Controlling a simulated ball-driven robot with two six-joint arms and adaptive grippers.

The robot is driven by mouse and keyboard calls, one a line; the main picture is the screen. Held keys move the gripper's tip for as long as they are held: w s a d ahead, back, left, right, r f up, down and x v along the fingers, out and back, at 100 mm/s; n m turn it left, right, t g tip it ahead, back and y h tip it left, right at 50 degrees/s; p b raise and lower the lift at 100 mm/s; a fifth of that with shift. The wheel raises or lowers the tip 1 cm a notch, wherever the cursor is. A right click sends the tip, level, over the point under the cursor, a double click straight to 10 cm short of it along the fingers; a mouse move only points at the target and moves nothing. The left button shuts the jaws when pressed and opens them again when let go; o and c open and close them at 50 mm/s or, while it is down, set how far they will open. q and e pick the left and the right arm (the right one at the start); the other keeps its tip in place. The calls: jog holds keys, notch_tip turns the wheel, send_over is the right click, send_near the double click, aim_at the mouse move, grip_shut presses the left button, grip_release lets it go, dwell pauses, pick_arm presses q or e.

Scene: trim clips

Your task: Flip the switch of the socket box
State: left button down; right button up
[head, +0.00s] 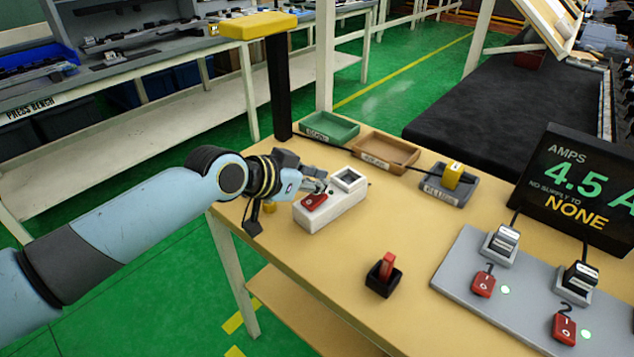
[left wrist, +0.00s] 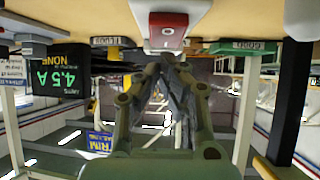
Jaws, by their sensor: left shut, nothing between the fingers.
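The white socket box (head: 345,208) stands on the near left part of the tan bench, with a square socket (head: 348,178) at its far end and a red rocker switch (head: 314,202) at its near end. My left gripper (head: 319,187) is shut and empty, its fingertips right by the red switch. In the left wrist view, which is upside down, the closed fingertips (left wrist: 168,62) lie close to the red switch (left wrist: 168,30) on the white box (left wrist: 143,12). I cannot tell whether they touch it. My right gripper is not in view.
Green (head: 330,127), brown (head: 386,152) and grey (head: 437,192) trays line the back; a yellow block (head: 453,174) sits in the grey one. A black holder with a red piece (head: 385,272) stands in front. A grey panel (head: 460,265) with switches and a display (head: 580,185) are right.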

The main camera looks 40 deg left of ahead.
pick_arm(q)
jog(key=shift+w+f, duration=0.1)
jog(key=shift+f, duration=0.15)
jog(key=shift+w+f+b, duration=0.35)
jog(key=shift+f+b, duration=0.15)
jog(key=shift+f, duration=0.05)
jog(key=shift+r, duration=0.1)
jog(key=shift+s, duration=0.15)
jog(key=shift+s+a+p, duration=0.1)
jog(key=shift+s+p, duration=0.4)
jog(key=shift+s, duration=0.2)
